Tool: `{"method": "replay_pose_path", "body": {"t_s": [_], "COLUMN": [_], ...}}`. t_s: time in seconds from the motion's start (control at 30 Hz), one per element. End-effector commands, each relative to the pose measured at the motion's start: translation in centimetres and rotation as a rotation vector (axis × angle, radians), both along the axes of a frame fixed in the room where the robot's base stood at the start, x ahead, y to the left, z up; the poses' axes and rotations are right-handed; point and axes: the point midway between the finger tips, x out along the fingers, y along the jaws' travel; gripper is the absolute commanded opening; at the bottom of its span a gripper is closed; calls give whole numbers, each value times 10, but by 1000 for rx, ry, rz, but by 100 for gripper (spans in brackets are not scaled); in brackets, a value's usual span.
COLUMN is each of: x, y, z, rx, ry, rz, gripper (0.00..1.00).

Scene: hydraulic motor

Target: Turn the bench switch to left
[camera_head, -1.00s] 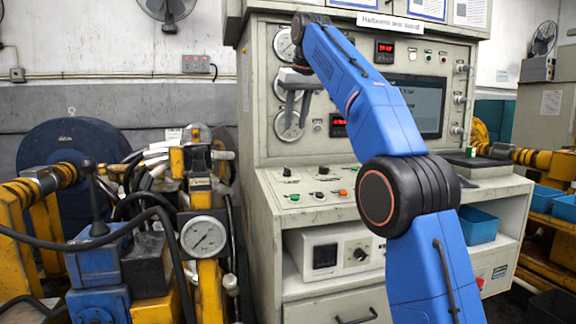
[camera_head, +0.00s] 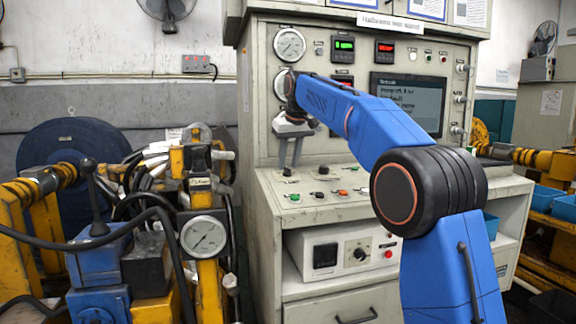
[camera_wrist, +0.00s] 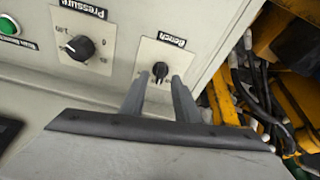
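The bench switch (camera_wrist: 160,71) is a small black knob on a white plate in the wrist view, under a label reading "Bench" upside down. Its pointing direction is too small to tell. In the head view the bench switch (camera_head: 287,172) is a small dark knob at the left of the sloped panel. My gripper (camera_head: 290,166) is just above it, fingers pointing down. In the wrist view my gripper (camera_wrist: 159,79) is open, its two fingers apart with the switch showing between and just beyond the tips. I cannot tell whether they touch it.
A larger black pressure knob (camera_wrist: 80,47) and a green button (camera_wrist: 9,25) sit on the same panel. Yellow machinery and hoses (camera_wrist: 262,100) lie beyond the panel edge. A pressure gauge (camera_head: 289,44) and a screen (camera_head: 409,101) are on the upright cabinet face.

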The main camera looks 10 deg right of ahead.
Motion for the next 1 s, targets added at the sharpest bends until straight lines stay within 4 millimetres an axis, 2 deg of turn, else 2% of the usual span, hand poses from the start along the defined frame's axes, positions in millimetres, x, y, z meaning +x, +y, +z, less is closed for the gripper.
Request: {"method": "replay_pose_path", "body": {"t_s": [0.2, 0.5, 0.6, 0.63, 1.0], "x": [5, 6, 6, 6, 6], "y": [1, 2, 2, 2, 1], "z": [-13, -15, -15, -15, -15], "rx": [0, 0, 0, 0, -5], "ry": [0, 0, 0, 0, 0], "rz": [0, 0, 0, 0, 30], "gripper": [29, 29, 5, 0, 0]}}
